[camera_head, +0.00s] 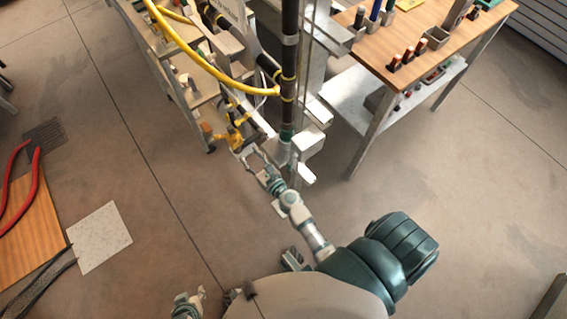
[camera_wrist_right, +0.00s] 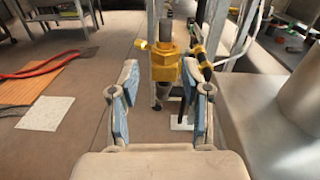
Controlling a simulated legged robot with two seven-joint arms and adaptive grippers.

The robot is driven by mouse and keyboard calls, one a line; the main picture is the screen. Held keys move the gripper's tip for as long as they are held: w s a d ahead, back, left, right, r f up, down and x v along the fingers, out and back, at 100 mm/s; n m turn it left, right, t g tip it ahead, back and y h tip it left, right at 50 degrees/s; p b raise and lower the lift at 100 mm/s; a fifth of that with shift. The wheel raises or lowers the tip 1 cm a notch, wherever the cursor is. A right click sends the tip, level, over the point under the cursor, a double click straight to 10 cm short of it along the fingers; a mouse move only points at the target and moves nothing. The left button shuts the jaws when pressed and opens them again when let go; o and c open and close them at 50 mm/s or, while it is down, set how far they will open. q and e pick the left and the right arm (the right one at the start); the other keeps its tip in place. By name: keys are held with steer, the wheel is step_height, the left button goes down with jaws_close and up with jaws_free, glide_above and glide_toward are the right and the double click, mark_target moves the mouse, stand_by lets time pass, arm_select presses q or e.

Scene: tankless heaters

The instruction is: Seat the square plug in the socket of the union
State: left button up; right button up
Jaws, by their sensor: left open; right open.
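A brass union (camera_wrist_right: 165,66) with hex faces stands upright ahead of my right gripper in the right wrist view. A small brass piece (camera_wrist_right: 141,44) sticks out at its upper left; I cannot tell whether this is the square plug. In the head view, yellow-brass fittings (camera_head: 236,139) show just beyond the right fingertips. My right gripper (camera_head: 254,160) is open and empty; its two blue-padded fingers (camera_wrist_right: 162,90) stand either side of the union's line, apart from it. My left gripper (camera_head: 188,303) is open at the bottom edge, far from the fittings.
A dark vertical pipe (camera_head: 290,70) and a yellow hose (camera_head: 185,48) run above the fittings. A wooden-topped bench (camera_head: 445,50) with tools stands at right. A large grey cylinder (camera_wrist_right: 305,95) is close on the right in the wrist view.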

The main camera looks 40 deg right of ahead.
steer(key=s+a+f+n+g+y, duration=0.1)
steer(key=s+a+n+g+y, duration=0.25)
steer(key=s+n, duration=0.6)
steer(key=s+a+f+n+g+y, duration=0.2)
steer(key=s+a+n+g+y, duration=0.15)
steer(key=n, duration=1.15)
arm_select(q)
steer(key=shift+d+r, duration=0.1)
steer(key=shift+d, duration=0.1)
arm_select(e)
steer(key=s+d+f+n+g+h, duration=0.1)
steer(key=s+d+n+g+h, duration=0.2)
steer(key=s+n, duration=0.3)
steer(key=s+d+f+n+g+h, duration=0.2)
steer(key=s+d+n+g+h, duration=0.1)
steer(key=s+n, duration=0.3)
steer(key=shift+s+d+h, duration=0.7)
steer(key=shift+s, duration=0.1)
arm_select(q)
steer(key=shift+s, duration=0.1)
